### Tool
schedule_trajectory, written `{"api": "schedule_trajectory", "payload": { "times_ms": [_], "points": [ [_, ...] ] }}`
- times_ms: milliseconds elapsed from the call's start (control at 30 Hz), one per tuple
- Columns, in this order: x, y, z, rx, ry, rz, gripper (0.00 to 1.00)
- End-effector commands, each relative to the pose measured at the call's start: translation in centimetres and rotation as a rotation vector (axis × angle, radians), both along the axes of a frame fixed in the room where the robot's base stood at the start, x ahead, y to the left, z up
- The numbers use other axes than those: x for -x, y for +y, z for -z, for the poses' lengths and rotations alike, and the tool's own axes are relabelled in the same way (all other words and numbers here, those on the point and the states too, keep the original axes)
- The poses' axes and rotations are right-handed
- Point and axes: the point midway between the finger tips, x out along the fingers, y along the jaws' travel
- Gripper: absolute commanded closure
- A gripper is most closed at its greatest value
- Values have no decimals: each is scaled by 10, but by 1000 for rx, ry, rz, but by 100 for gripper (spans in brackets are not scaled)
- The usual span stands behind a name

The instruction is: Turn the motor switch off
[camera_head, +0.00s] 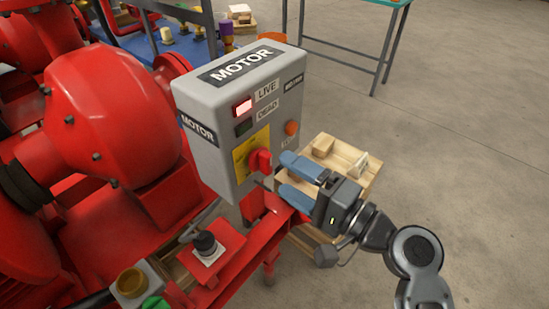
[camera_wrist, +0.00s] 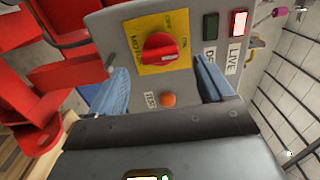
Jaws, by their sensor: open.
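The grey motor box (camera_head: 212,130) stands beside the red pump with MOTOR labels on its top and sides. The motor switch is a red rotary knob (camera_head: 260,160) on a yellow plate (camera_head: 243,152) on the box front; it also shows in the wrist view (camera_wrist: 160,47), with ON and OFF marks on the plate. The LIVE lamp (camera_head: 242,107) glows; the dark green lamp (camera_head: 243,127) below it looks unlit. My gripper (camera_head: 284,174) is open, its blue fingers pointing at the knob. In the wrist view the knob appears between the fingers, slightly ahead, seemingly untouched.
An orange button (camera_head: 291,128) sits near the knob on the box front. A wooden crate (camera_head: 365,161) with blocks stands behind my gripper. A red frame with a black-knobbed fitting (camera_head: 205,243) lies below the box. Open floor is at the right.

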Motion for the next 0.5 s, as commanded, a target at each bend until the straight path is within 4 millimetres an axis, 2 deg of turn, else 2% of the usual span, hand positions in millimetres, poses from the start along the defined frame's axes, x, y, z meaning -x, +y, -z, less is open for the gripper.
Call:
{"api": "schedule_trajectory", "payload": {
  "times_ms": [200, 500],
  "points": [
    [-21, 29, -2, 3, -2, -3, 19],
    [-37, 48, -1, 3, -2, 0, 19]
  ]
}}
